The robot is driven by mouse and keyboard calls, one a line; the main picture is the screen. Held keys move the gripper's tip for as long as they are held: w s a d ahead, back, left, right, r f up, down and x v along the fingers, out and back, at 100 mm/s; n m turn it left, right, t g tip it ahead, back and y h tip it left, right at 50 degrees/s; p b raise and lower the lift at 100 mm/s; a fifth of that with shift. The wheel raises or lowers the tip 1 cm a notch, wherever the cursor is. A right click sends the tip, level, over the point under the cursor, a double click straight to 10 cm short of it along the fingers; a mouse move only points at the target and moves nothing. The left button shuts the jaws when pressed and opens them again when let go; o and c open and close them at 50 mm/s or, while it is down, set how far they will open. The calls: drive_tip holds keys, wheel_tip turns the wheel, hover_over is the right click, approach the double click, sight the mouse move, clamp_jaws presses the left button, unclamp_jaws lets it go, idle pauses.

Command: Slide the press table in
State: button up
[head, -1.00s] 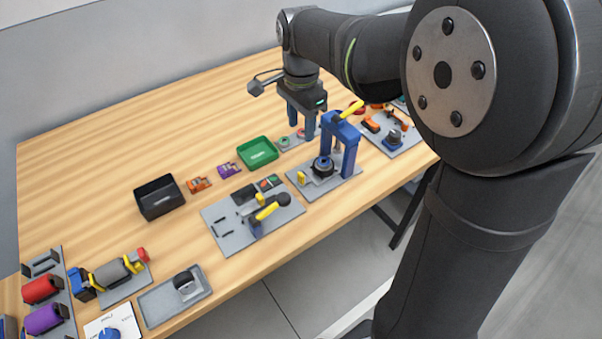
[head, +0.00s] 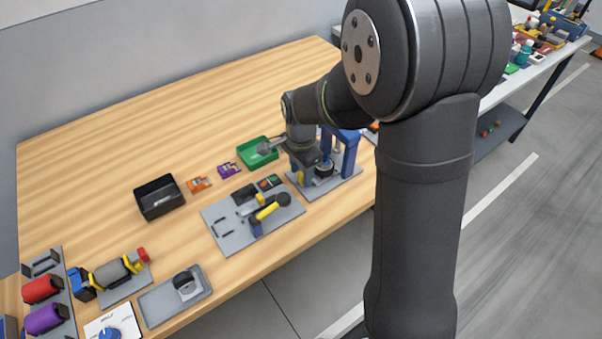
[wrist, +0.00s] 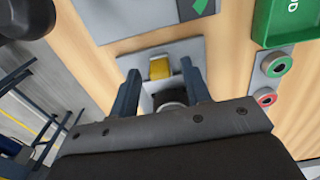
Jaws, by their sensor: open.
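The press is a blue arch frame (head: 350,150) on a grey base plate (head: 340,187). Its dark round table (head: 323,169) shows low beside my gripper, partly hidden by it. A yellow tab (head: 300,178) stands at the left end of the base plate; it also shows in the wrist view as a yellow block (wrist: 160,67). My gripper (head: 303,172) is open and low over the left part of the plate. In the wrist view its blue fingers (wrist: 161,75) stand on either side of the yellow tab. I cannot tell whether they touch it.
A plate with a yellow-handled clamp (head: 262,212) lies left of the press. A green tray (head: 243,154) stands behind it. The back of the table is clear.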

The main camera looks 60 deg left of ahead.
drive_tip(key=shift+f, duration=0.6)
clamp_jaws()
drive_tip(key=shift+w, duration=2.4)
unclamp_jaws()
drive_tip(key=shift+r, duration=0.1)
wheel_tip(320, 180, up, 17)
drive_tip(key=shift+r, duration=0.15)
